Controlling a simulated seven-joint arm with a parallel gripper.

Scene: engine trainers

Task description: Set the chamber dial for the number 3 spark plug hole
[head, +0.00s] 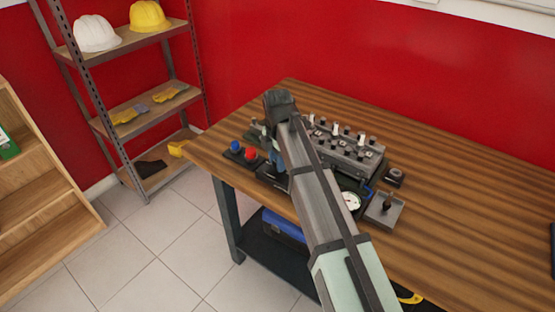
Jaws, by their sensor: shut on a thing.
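The grey engine block (345,150) with several spark plugs along its top sits on the wooden table (450,220), partly behind my arm. A round white-faced gauge (351,201) lies in a dark case in front of the block, partly covered by my arm. My gripper (271,160) points down at the block's left end, mostly hidden by my forearm. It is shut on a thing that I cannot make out. I cannot tell the chamber dial or its setting, nor which hole is number 3.
Blue and red knobs (243,151) on a dark base stand near the table's left edge. A small tray (394,221) holding a dark upright piece is right of the gauge. A small dark block (394,176) sits behind it. The table's right side is mostly clear.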

